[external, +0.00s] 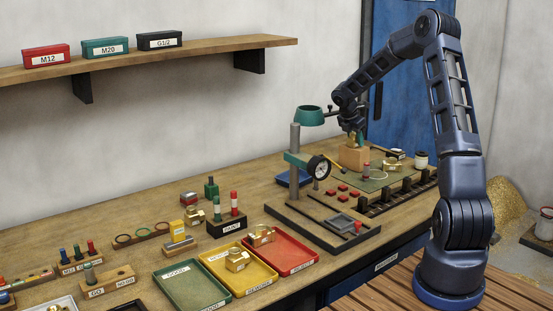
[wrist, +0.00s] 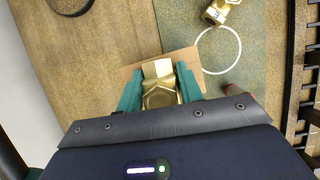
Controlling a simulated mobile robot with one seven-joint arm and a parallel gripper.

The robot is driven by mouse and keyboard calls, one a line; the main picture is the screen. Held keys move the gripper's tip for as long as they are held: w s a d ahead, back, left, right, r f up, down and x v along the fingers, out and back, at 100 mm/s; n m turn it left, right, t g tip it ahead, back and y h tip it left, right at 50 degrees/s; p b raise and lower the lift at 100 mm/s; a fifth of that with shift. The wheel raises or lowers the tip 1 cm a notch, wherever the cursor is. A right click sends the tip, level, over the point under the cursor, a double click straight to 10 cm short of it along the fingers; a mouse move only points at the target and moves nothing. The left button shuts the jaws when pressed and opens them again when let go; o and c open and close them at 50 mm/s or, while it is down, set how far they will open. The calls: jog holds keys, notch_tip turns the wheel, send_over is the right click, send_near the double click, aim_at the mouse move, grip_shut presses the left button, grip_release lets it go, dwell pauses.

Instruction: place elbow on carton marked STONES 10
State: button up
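My gripper (wrist: 158,92) has its teal fingers closed on both sides of a brass fitting (wrist: 158,84), which I take for the elbow; its bend is hard to make out from above. A tan carton (wrist: 186,60) lies directly under the fitting in the wrist view. In the external view my gripper (external: 353,139) is low over the carton (external: 354,158) at the back right of the bench. I cannot tell whether the fitting touches the carton's top. No STONES 10 marking is readable in either view.
Another brass fitting (wrist: 219,11) and a white ring (wrist: 218,50) lie on the green mat beside the carton. A drill-press-like stand with a dial (external: 318,167) is to the left. A black slotted rack (external: 405,192) runs along the front. Coloured trays (external: 190,286) are further left.

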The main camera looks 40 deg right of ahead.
jog(key=o, duration=0.4)
jog(key=shift+o, duration=0.2)
jog(key=v, duration=1.2)
jog(key=s+a+r+m, duration=0.4)
jog(key=s+a+r, duration=0.5)
jog(key=a, duration=0.2)
jog(key=s+a+r+m+t, duration=0.2)
jog(key=s+a+r+m, duration=0.25)
jog(key=s+a, duration=0.55)
jog(key=s+a+f+m+t+y, duration=0.1)
jog(key=s+a+m, duration=0.1)
jog(key=s, duration=0.6)
jog(key=s+a+f+m+y, duration=0.1)
jog(key=s+a+m+y, duration=0.1)
jog(key=s, duration=0.6)
jog(key=s+a+f+m+t+y, duration=0.1)
jog(key=s+a+m, duration=0.2)
jog(key=s, duration=0.6)
jog(key=shift+a+m+t+y, duration=0.3)
jog(key=shift+a+m, duration=0.05)
jog(key=shift+m, duration=0.9)
